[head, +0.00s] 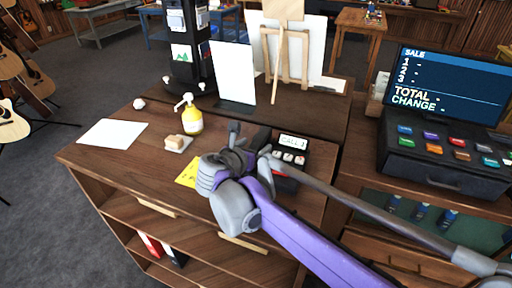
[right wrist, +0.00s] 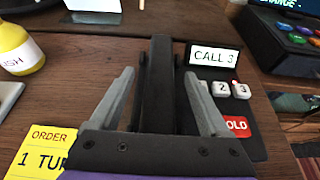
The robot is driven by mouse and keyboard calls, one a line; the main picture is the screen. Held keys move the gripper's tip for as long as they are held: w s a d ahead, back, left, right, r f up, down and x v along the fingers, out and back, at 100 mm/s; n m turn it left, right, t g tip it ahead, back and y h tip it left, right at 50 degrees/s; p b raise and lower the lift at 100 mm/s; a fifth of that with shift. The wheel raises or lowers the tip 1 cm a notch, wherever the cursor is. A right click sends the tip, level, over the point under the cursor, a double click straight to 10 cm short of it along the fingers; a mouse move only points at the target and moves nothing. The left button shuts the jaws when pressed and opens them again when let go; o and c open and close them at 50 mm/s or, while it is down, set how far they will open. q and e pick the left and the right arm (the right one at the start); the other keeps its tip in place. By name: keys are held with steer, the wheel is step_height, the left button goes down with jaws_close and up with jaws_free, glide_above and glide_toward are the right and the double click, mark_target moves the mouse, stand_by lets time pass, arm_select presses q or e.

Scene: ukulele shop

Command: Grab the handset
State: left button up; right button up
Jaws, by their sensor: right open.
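The phone (head: 292,158) sits on the wooden counter, with a small screen reading CALL and numbered keys; the right wrist view also shows its red HOLD key (right wrist: 236,126). Its black handset (right wrist: 160,70) lies lengthwise along the phone's left side. My right gripper (head: 250,141) is over the handset and hides most of it in the head view. In the right wrist view its two grey fingers (right wrist: 159,76) are apart, one on each side of the handset, with visible gaps. Whether they reach below its top I cannot tell. My left gripper is not in view.
A yellow pump bottle (head: 193,118), a small dish with a tan block (head: 177,142) and a yellow order card (head: 188,176) are left of the phone. A white sheet (head: 112,133) lies further left. A cash register (head: 445,150) stands at right.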

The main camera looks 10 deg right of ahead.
jaws_close()
steer(key=shift+r, duration=0.1)
stand_by(0.4)
